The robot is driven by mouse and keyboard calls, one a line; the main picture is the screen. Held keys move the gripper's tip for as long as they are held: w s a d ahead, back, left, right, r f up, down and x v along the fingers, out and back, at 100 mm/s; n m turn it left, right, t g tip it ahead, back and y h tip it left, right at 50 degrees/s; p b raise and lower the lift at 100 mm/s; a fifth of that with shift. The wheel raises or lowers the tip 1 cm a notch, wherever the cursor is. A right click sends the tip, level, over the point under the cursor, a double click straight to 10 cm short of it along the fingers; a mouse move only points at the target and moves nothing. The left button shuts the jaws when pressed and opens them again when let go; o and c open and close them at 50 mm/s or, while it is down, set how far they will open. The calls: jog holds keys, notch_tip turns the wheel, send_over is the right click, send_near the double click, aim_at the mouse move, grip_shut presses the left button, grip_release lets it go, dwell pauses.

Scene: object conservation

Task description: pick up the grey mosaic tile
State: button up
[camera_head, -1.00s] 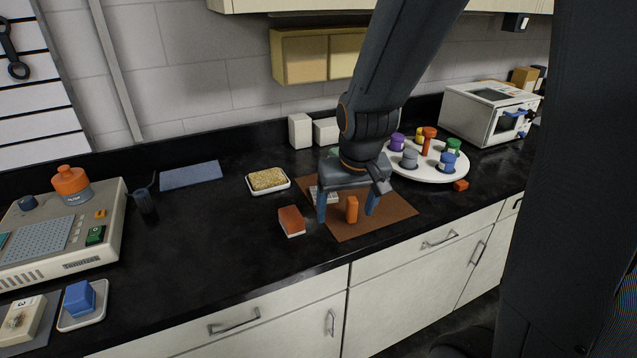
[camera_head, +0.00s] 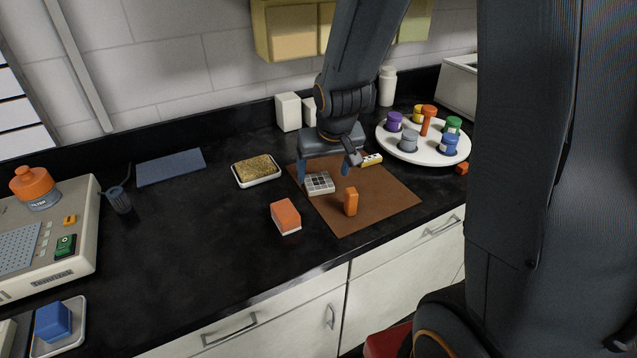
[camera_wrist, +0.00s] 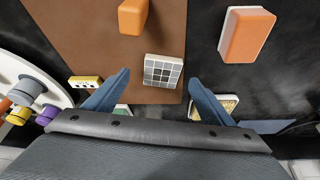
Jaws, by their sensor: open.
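The grey mosaic tile (camera_head: 319,183) is a small white block with a grid of grey squares on top. It lies flat on the brown mat (camera_head: 385,199), near the mat's left side. My gripper (camera_head: 324,172) is open and empty, just behind the tile on its wall side, with blue fingers pointing down. In the wrist view the tile (camera_wrist: 163,71) shows whole, between and slightly beyond the two fingertips. I see no contact between fingers and tile.
An upright orange block (camera_head: 351,201) stands on the mat near the tile. An orange-and-white block (camera_head: 285,216) and a sponge in a dish (camera_head: 257,171) lie to the left. A yellow dotted piece (camera_head: 371,160) is behind right. A round white tray (camera_head: 393,149) with several jars stands right.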

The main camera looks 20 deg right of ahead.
aim_at(319, 182)
jog(key=x, duration=0.4)
jog(key=shift+w+a+f, duration=0.25)
jog(key=shift+w, duration=0.2)
jog(key=c, duration=1.3)
